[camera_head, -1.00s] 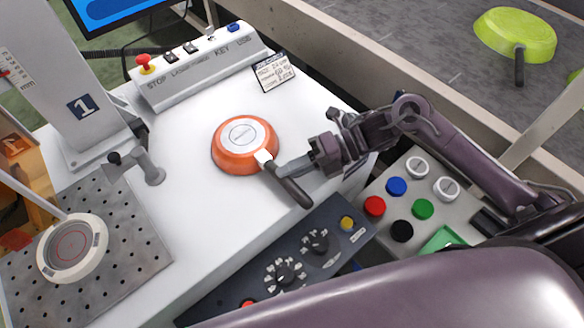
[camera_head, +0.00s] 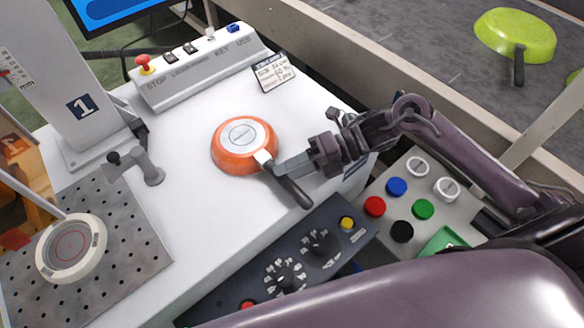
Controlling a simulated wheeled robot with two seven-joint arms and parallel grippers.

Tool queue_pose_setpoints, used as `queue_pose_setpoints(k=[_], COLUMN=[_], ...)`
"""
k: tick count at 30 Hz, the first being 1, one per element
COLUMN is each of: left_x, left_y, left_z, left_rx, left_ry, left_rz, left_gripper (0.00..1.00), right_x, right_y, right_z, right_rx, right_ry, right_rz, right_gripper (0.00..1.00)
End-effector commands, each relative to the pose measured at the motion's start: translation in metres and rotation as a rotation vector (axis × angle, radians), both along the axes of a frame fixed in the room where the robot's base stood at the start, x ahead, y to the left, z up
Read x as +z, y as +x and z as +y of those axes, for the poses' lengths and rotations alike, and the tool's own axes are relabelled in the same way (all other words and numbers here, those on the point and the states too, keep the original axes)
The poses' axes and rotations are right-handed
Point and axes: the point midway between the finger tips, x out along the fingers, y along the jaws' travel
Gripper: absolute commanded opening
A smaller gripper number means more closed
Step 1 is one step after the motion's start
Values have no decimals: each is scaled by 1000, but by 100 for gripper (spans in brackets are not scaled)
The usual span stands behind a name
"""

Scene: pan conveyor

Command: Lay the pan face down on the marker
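The orange pan (camera_head: 231,157) lies face down on the white table, its pale base with a printed round mark facing up. Its dark handle (camera_head: 293,190) points to the lower right. My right gripper (camera_head: 284,169) is at the handle, close to the pan's body; its fingers overlap the handle in the picture, and I cannot tell whether they are shut on it. A round white disc with a red ring (camera_head: 71,245), which looks like the marker, sits on the perforated metal plate at the lower left. My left gripper is not in view.
The perforated plate (camera_head: 127,238) has a grey clamp post (camera_head: 151,172) at its back corner. A control box (camera_head: 203,66) and a label card (camera_head: 273,73) stand behind the pan. A knob panel (camera_head: 300,262) lies in front. A green pan (camera_head: 507,37) rests on the conveyor (camera_head: 420,50).

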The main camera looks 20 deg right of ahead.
Motion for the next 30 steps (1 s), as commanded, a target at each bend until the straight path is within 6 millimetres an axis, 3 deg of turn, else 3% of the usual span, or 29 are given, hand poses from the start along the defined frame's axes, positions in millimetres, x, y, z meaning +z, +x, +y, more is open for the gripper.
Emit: queue_pose_setpoints(k=[6, 8, 9, 19, 30], left_x=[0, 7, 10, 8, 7], left_y=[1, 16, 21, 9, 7], left_z=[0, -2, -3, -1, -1], left_rx=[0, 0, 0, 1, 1], left_ry=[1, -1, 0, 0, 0], left_rz=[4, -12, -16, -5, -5], left_gripper=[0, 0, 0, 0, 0], right_x=[-6, -6, -6, 18, 25], right_y=[-3, -3, -3, -6, -6], right_z=[-1, -1, -4, -62, -74], right_rx=[0, 1, -1, -1, 0], right_ry=[-10, -10, -13, -9, -1], right_rz=[14, 15, 15, 6, 0], right_gripper=[44, 44, 44, 44, 44])
